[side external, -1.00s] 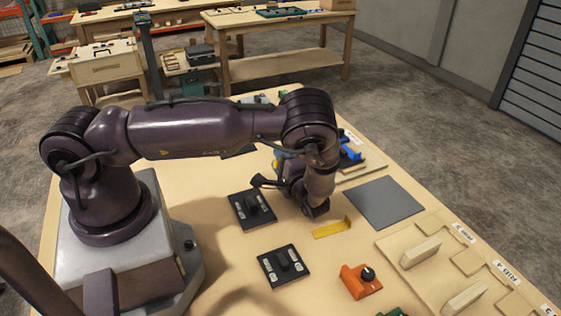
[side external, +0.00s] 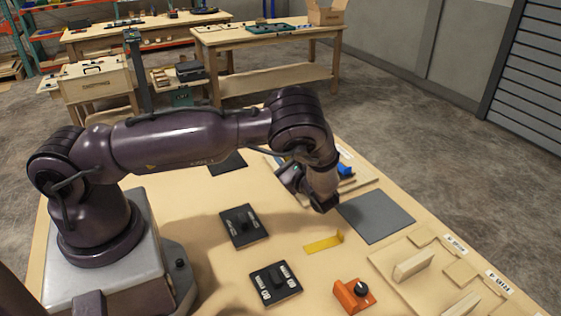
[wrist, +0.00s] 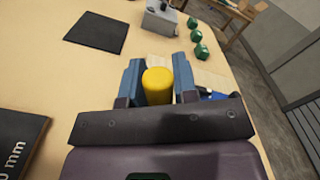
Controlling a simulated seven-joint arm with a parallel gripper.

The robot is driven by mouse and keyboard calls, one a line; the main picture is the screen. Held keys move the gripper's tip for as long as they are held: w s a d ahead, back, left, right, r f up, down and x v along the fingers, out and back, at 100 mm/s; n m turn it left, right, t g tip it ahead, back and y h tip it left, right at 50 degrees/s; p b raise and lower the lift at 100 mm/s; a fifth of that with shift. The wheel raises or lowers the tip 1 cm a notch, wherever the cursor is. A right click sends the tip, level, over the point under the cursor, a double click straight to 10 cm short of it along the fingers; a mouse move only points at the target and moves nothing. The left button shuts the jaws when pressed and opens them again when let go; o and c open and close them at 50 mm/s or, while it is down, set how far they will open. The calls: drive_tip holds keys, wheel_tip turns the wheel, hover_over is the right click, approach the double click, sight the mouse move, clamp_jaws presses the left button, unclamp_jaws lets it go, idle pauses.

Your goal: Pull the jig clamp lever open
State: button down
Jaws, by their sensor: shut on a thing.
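My gripper (wrist: 158,80) shows in the wrist view with its two blue fingers on either side of a yellow rounded grip, which I take to be the clamp lever's handle (wrist: 157,86). The gripper is shut on it. The rest of the lever is hidden behind the gripper body. In the side external view my wrist hides most of the jig; a blue part (side external: 345,170) shows just right of it, and a bit of blue (wrist: 217,95) also shows in the wrist view. The handle cannot be made out in the side external view.
In the wrist view, a grey box (wrist: 160,19) and green pieces (wrist: 200,50) stand beyond the gripper.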

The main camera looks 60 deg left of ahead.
drive_tip(key=shift+w+r+m, duration=0.2)
drive_tip(key=shift+w+m, duration=0.35)
drive_tip(key=shift+m, duration=0.05)
drive_tip(key=shift+w+r+m, duration=0.2)
drive_tip(key=shift+w+m, duration=0.3)
drive_tip(key=shift+m, duration=0.1)
drive_tip(key=shift+f, duration=0.1)
drive_tip(key=c, duration=0.9)
unclamp_jaws()
drive_tip(key=shift+o, duration=0.2)
drive_tip(key=d, duration=1.3)
